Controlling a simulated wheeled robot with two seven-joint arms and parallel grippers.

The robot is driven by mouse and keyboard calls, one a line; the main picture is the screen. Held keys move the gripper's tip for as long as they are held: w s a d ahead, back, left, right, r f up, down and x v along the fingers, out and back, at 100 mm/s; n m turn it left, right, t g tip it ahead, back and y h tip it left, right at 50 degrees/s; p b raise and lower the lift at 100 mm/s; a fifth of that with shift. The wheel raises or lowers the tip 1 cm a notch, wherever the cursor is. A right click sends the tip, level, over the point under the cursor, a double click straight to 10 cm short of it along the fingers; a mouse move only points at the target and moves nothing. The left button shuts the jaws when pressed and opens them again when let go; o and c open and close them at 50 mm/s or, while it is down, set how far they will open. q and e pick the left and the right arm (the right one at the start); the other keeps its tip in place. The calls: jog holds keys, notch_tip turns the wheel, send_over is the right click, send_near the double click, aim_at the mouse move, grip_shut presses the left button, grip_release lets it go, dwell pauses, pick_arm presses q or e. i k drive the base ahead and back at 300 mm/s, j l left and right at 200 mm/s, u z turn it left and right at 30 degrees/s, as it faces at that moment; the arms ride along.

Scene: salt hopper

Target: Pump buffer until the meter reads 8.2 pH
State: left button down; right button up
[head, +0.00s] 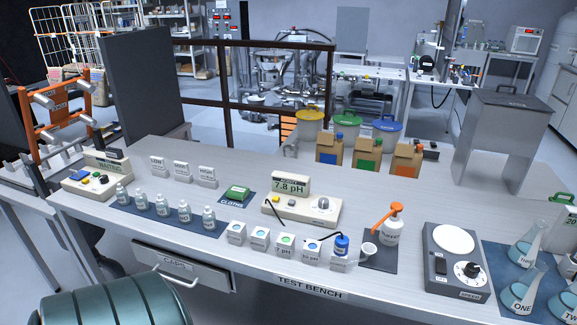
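The pH meter (302,205) is a cream box in the middle of the bench, and its raised display reads 7.8 pH. The buffer bottle (392,230) is white with an orange pump head (388,210). It stands upright on a dark mat (379,263) to the right of the meter, its spout pointing left. A small white cup (369,249) is below and left of the spout. A blue-capped piece (341,243), with a dark cable near it, sits on a white block beside the cup. Neither of my grippers is in view.
Several white pots (259,237) line the front edge. Bottles on a dark mat (180,215) and another meter (98,177) are at left. A grey stirrer (455,262) and flasks (522,290) are at right.

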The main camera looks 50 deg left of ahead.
aim_at(395, 207)
jog(key=i+l+u, duration=0.1)
jog(key=u, duration=0.5)
jog(key=i+l+u, duration=0.2)
jog(key=l+u, duration=0.2)
jog(key=l, duration=0.15)
jog(key=i+l+u, duration=0.25)
jog(key=l, duration=0.55)
jog(key=i+l, duration=0.15)
jog(key=l, duration=0.4)
jog(key=u, duration=0.05)
